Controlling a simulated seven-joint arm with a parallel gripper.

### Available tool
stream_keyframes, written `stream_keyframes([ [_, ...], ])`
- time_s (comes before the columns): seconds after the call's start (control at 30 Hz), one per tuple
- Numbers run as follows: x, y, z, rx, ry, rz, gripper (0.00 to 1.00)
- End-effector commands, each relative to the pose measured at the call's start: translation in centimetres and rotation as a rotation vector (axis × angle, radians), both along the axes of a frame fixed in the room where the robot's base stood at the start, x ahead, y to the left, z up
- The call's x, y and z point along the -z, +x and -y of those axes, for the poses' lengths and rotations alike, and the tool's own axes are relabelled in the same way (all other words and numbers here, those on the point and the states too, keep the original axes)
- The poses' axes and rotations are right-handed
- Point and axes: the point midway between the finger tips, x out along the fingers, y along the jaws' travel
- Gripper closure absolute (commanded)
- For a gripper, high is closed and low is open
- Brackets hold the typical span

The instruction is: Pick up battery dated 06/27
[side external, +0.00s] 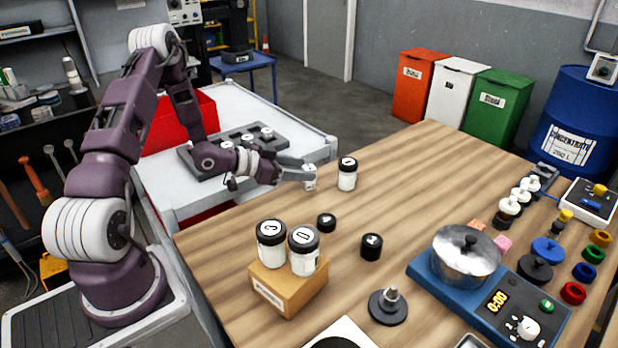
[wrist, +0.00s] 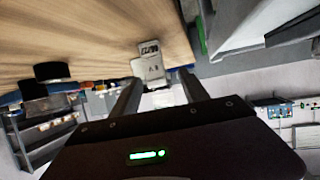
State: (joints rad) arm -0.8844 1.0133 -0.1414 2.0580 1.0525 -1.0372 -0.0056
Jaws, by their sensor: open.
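A small white block with dark print (wrist: 150,66), which looks like the battery, shows just beyond and between the fingertips in the wrist view. Its printed date is too small to read. In the side view this white piece (side external: 309,181) is at the table's left edge, right at my gripper's tips. My gripper (side external: 296,172) reaches low and level over that edge from the left. In the wrist view my gripper (wrist: 160,78) is open, one finger on each side of the block's near end. I cannot tell whether either finger touches it.
A white jar with a black lid (side external: 347,175) stands close to the right of the gripper. Two black caps (side external: 371,246) and a wooden block (side external: 289,290) bearing two jars are nearer the camera. A pot (side external: 466,257) stands farther right. The table's far middle is clear.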

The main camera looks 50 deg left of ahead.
Motion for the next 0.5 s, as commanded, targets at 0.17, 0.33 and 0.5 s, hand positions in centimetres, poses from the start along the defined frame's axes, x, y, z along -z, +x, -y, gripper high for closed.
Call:
stream_keyframes([
  [0.17, 1.6, 2.5, 1.1, 0.004, -0.001, 0.0, 0.47],
  [0.33, 2.6, 4.7, 1.7, 0.003, 0.001, 0.0, 0.47],
  [0.5, 2.7, 5.0, 1.7, 0.001, 0.001, 0.0, 0.47],
])
